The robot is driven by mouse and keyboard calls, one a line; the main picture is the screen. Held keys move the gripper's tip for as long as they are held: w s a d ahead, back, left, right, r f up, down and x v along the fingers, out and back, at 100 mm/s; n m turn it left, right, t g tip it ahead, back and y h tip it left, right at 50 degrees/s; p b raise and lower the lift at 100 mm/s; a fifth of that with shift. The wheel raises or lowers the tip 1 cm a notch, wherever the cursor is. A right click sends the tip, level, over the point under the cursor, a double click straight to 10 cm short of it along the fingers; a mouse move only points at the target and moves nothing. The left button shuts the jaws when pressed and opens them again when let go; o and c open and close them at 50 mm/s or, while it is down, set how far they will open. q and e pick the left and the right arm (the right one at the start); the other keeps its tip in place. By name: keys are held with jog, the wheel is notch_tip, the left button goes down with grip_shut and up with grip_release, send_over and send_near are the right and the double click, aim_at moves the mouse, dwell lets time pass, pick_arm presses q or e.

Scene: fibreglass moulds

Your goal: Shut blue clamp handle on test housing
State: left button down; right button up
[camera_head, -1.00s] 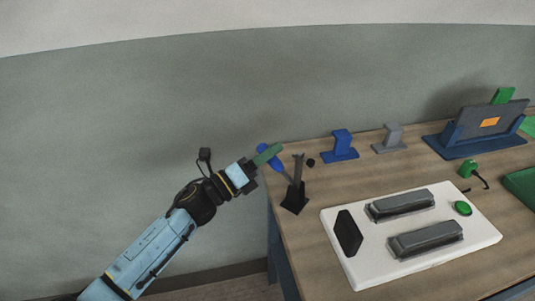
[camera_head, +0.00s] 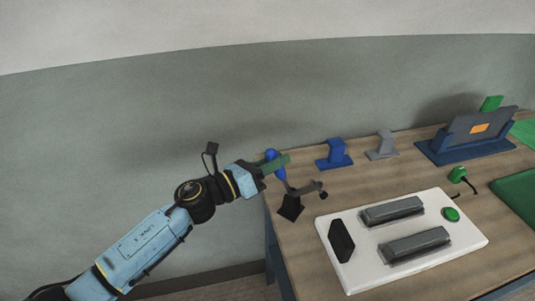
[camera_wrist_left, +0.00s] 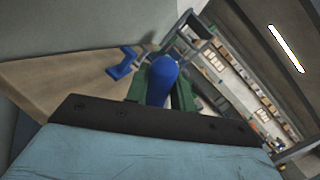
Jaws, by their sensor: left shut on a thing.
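The blue clamp handle (camera_head: 277,172) stands nearly upright at the table's left end. It belongs to a toggle clamp with a dark base (camera_head: 290,208). The clamp's grey arm (camera_head: 306,189) reaches low to the right and ends in a dark tip. My left gripper (camera_head: 277,162) has green fingers and is shut on the handle from the left. In the left wrist view the blue handle (camera_wrist_left: 162,78) shows between the two fingers. A white panel (camera_head: 370,281) with two grey blocks, a black block and a green button lies right of the clamp. My right gripper is out of view.
A blue stand (camera_head: 335,154) and a grey stand (camera_head: 382,146) are behind the panel. A blue cradle (camera_head: 470,152) holding a grey plate is at the back right. A small green item (camera_head: 457,174) with a black hook lies in front of it.

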pick_arm(q)
jog(key=shift+s+d+r+m+g, duration=0.2)
jog(key=shift+d+r+m+g, duration=0.1)
jog(key=shift+m, duration=0.2)
jog(key=shift+f, duration=0.1)
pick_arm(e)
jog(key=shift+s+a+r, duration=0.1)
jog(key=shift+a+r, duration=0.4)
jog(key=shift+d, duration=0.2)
pick_arm(q)
jog(key=c, duration=1.2)
grip_release()
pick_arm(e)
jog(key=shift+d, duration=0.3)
pick_arm(q)
jog(key=b+v, duration=0.1)
jog(key=v, duration=1.2)
jog(key=shift+s+a, duration=0.15)
jog(key=shift+s, duration=0.05)
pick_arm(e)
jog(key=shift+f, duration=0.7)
